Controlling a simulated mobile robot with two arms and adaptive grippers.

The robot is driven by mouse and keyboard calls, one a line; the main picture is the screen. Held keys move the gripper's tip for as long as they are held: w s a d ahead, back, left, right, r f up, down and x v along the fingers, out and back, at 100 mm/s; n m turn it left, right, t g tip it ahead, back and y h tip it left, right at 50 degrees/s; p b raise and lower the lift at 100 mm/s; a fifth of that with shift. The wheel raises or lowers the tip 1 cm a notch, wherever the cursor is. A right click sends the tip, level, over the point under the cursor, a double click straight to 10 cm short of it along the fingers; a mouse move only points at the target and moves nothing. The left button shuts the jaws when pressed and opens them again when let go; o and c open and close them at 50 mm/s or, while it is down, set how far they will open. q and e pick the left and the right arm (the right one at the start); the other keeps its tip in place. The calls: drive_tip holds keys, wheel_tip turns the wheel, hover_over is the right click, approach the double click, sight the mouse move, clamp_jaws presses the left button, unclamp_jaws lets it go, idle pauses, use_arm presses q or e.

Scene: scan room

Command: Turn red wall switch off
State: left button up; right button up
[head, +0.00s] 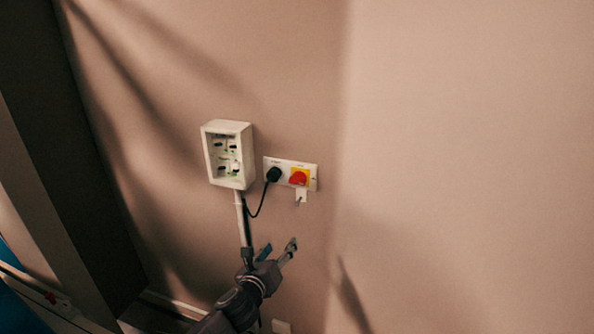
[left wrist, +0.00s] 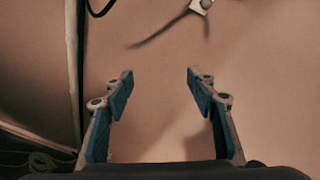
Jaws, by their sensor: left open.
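The red wall switch (head: 298,178) is a red rotary knob on a yellow square, at the right end of a white wall plate (head: 284,162). My left gripper (head: 278,247) is open and empty, below the plate and apart from it. In the left wrist view its two blue-padded fingers (left wrist: 160,80) stand wide apart with only bare wall between them. The red knob is not in the left wrist view. My right gripper is in neither view.
A black plug (head: 273,174) with a black cable sits left of the knob. A white box (head: 229,155) with an open front is further left, with a pipe (head: 243,218) running down. A small white tag (head: 301,196) hangs below the knob. The wall to the right is bare.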

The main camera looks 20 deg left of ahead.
sight(296, 182)
use_arm(q)
wheel_tip(296, 182, up, 17)
drive_tip(key=w+d+m+t+p, duration=0.1)
drive_tip(key=w+d+m+t, duration=0.15)
drive_tip(key=m, duration=0.35)
drive_tip(key=shift+h, duration=0.4)
drive_tip(key=w+p, duration=0.1)
drive_tip(key=w, duration=0.4)
drive_tip(key=shift+a, duration=0.2)
drive_tip(key=shift+w, duration=0.55)
drive_tip(key=shift+w+f, duration=0.1)
drive_tip(key=shift+w, duration=0.2)
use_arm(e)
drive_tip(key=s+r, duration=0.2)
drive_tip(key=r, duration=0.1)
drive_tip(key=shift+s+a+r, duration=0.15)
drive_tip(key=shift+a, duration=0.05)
use_arm(q)
drive_tip(key=shift+c, duration=0.2)
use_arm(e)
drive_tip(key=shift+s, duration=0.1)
use_arm(q)
drive_tip(key=c, duration=1.1)
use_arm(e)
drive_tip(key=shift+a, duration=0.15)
